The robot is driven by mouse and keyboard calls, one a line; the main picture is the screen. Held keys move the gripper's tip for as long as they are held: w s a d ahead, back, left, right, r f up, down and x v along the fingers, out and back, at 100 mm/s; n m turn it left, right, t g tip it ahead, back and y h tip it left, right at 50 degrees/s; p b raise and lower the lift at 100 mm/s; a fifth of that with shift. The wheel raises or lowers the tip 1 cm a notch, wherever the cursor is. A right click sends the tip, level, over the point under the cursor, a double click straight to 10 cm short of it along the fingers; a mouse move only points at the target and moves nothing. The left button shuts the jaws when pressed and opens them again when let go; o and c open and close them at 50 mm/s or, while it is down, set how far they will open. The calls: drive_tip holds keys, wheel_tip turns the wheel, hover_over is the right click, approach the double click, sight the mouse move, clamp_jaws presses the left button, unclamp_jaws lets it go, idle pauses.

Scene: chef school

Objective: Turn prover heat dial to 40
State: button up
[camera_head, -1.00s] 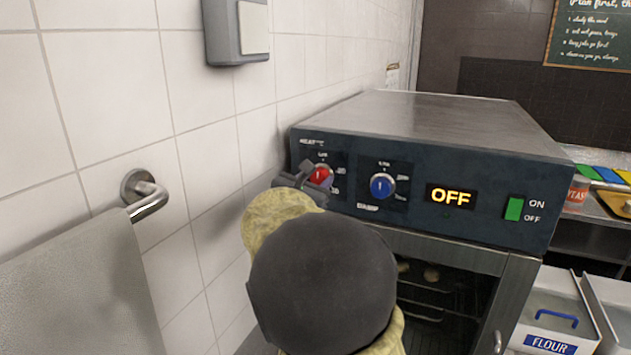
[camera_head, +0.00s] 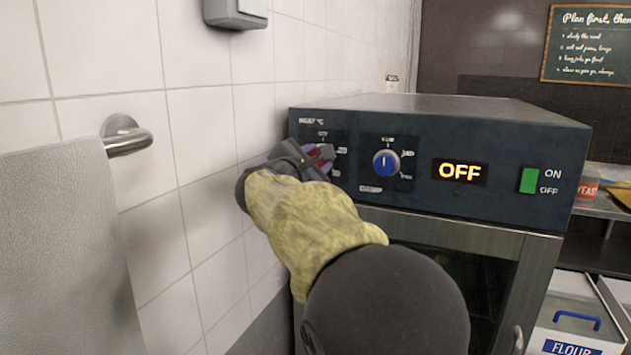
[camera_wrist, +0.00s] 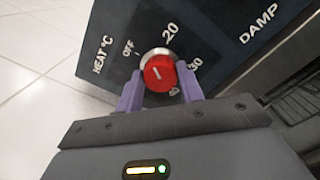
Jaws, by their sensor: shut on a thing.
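The red heat dial (camera_wrist: 159,73) sits on the prover's dark panel and also shows partly in the head view (camera_head: 326,153). In the wrist view its printed marks OFF, 20, 30 and 40 stand around it. A short white line shows on its red face; I cannot tell which end is the pointer. My gripper (camera_wrist: 160,84) is shut on the dial, with one purple finger on each side. In the head view my gripper (camera_head: 316,160) covers most of the dial. The prover (camera_head: 450,225) has a display (camera_head: 460,172) reading OFF.
A blue damp dial (camera_head: 386,163) is just right of the heat dial. A green ON/OFF switch (camera_head: 529,180) is farther right. The tiled wall (camera_head: 205,130) is close on the left, with a towel (camera_head: 60,240) on a rail (camera_head: 130,143). A flour bin (camera_head: 575,320) stands at lower right.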

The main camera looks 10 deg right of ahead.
drive_tip(key=m+b, duration=0.6)
drive_tip(key=m, duration=0.6)
drive_tip(key=m+b, duration=0.7)
drive_tip(key=m, duration=0.4)
drive_tip(key=f+m+b, duration=0.1)
drive_tip(key=m+b, duration=0.6)
drive_tip(key=m, duration=0.5)
drive_tip(key=shift+w+a+m, duration=0.2)
drive_tip(key=shift+m, duration=0.1)
drive_tip(key=o, duration=1)
drive_tip(key=shift+r, duration=0.1)
